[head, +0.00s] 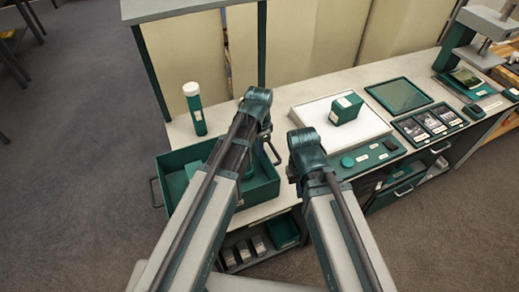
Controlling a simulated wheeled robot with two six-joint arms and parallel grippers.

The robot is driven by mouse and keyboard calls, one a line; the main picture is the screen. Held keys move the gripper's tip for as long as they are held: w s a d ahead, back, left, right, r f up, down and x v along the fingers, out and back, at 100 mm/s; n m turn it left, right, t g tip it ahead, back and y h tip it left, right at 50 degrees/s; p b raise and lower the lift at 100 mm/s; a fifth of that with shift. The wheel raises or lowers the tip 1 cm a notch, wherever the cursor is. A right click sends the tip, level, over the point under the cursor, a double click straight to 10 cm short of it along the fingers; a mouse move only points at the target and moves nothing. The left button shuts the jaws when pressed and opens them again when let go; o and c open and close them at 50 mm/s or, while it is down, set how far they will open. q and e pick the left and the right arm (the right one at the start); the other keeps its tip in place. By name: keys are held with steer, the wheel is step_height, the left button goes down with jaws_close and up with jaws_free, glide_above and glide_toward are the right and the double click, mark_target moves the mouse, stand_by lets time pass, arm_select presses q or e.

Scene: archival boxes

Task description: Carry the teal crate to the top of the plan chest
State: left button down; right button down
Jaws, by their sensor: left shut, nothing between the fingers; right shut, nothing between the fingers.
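The teal crate (262,190) stands at the left end of a pale bench, open at the top, with a dark handle on its left end. A lighter teal item lies inside it. My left arm crosses in front of the crate and hides much of its middle and right. My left gripper (266,134) is shut and empty near the crate's right end. My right gripper (293,174) is shut and empty, to the right of the crate; its fingertips are mostly hidden. I cannot make out a plan chest for certain.
A teal tube with a white cap (195,110) stands behind the crate. A white board (312,114) bears a small green box (346,108). Trays and a press (463,50) occupy the bench's right side. A shelf below holds small boxes. Carpeted floor is clear at left.

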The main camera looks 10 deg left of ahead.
mark_target(264, 155)
arm_select(q)
step_height(264, 155, down, 5)
steer(key=b, duration=0.3)
steer(key=shift+r, duration=0.2)
steer(key=shift+w+d, duration=0.65)
steer(key=shift+d, duration=0.2)
steer(key=shift+r, duration=0.15)
step_height(264, 155, up, 10)
steer(key=p, duration=0.9)
steer(key=shift+p, duration=0.4)
steer(key=shift+a, duration=0.1)
